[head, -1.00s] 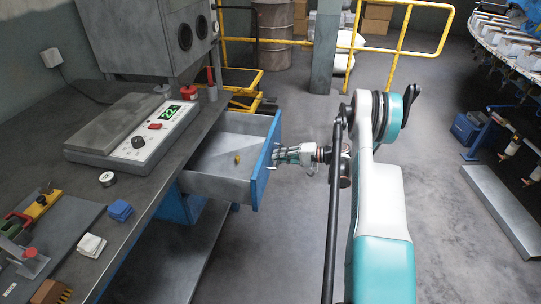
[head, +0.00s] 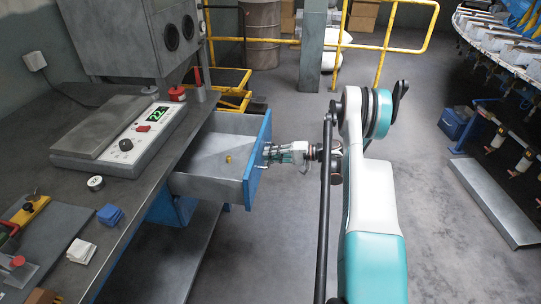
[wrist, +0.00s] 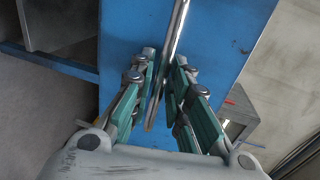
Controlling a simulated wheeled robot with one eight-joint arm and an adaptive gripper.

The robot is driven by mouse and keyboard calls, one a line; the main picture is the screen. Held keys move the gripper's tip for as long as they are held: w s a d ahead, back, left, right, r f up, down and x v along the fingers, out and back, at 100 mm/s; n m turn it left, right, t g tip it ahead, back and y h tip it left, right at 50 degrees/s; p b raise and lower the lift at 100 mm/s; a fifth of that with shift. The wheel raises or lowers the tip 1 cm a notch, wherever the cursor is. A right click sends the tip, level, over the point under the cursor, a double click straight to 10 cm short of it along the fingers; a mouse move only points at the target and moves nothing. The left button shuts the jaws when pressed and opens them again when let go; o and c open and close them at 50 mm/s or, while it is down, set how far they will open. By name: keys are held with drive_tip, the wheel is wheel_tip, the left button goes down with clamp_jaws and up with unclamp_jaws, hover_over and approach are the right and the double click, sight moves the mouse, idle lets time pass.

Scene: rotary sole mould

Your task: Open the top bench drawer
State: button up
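The top bench drawer (head: 210,187) stands well out from under the bench top, with its inside showing from above. Its blue front (head: 257,165) faces my arm; it also fills the middle of the wrist view (wrist: 125,25). My gripper (head: 270,153) is at the outer face of this front. In the wrist view the metal bar handle (wrist: 178,28) runs between the two green-sided fingers (wrist: 166,75), which are closed in on it from both sides.
The bench top (head: 140,190) carries a scale (head: 122,140) with a green display, a blue block (head: 110,214) and a white cloth (head: 81,251). A yellow railing (head: 400,50) stands behind. A carousel (head: 500,50) is at the right. Open floor lies right of the drawer.

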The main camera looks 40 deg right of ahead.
drive_tip(key=v, duration=1.1)
drive_tip(key=shift+s+d, duration=0.25)
drive_tip(key=shift+r, duration=0.1)
